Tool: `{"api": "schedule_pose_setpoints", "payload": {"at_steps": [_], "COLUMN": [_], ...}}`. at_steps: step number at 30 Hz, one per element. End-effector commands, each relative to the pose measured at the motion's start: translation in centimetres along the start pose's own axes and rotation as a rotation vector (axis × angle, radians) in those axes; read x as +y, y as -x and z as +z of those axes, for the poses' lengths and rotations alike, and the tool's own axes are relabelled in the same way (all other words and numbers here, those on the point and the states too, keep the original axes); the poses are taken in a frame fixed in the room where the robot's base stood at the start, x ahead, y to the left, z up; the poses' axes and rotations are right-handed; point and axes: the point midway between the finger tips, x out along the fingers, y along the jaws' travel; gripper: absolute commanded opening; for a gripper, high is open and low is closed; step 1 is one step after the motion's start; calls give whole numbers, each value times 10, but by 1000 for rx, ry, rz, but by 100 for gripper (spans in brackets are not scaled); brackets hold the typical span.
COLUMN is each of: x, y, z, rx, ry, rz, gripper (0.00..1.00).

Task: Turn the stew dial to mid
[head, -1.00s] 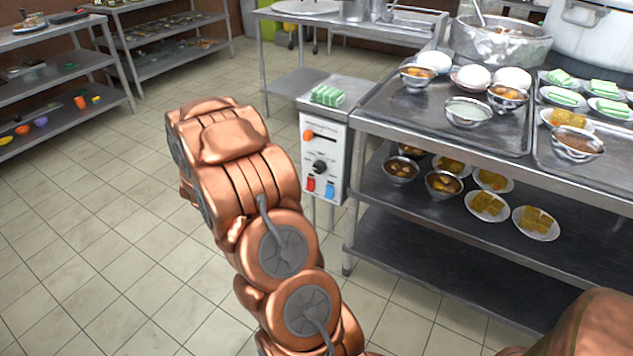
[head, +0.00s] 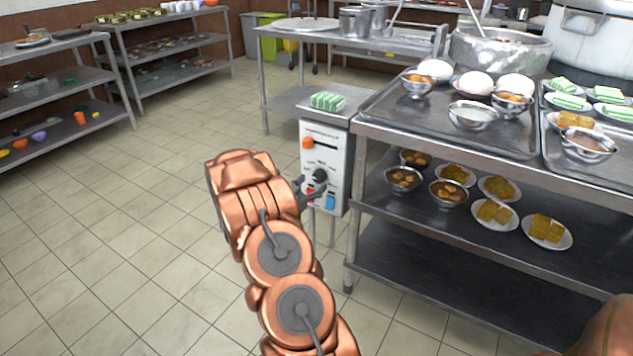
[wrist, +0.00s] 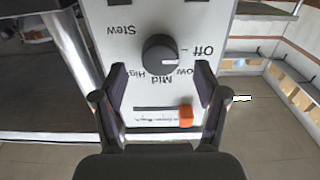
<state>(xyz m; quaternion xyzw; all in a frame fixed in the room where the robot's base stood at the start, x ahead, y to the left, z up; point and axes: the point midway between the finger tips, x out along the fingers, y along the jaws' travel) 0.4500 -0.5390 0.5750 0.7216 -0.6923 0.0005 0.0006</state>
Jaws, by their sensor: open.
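The stew dial (head: 320,176) is a round black knob on the front of a white control box (head: 336,160). In the wrist view the dial (wrist: 160,53) appears upside down, with Stew, Off, Low, Mid and High printed around it. A small pale mark on its lower right side seems to face between Off and Low; I cannot tell exactly. My gripper (wrist: 161,80) is open and empty. Its two fingers stand to either side below the dial in the wrist view, apart from it. In the head view my gripper (head: 307,192) is beside the dial, partly hidden by my arm.
An orange slider (wrist: 185,116) lies between the fingers in the wrist view. Red and blue switches (head: 330,202) sit below the dial. A green-striped stack (head: 327,100) lies on top of the box. A steel table (head: 440,140) with food stands right. Floor at left is clear.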

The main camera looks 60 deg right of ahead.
Motion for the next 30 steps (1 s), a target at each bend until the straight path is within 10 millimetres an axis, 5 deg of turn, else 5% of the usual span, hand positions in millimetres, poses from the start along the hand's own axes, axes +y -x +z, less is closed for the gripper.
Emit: {"api": "schedule_pose_setpoints", "payload": {"at_steps": [9,21,30], "x": [0,0,0], "y": [-30,-34,-34], "z": [0,0,0], "rx": [-1,-2,-1], "ry": [-2,-1,0], "rz": [0,-1,-1], "gripper": [72,72,42]}}
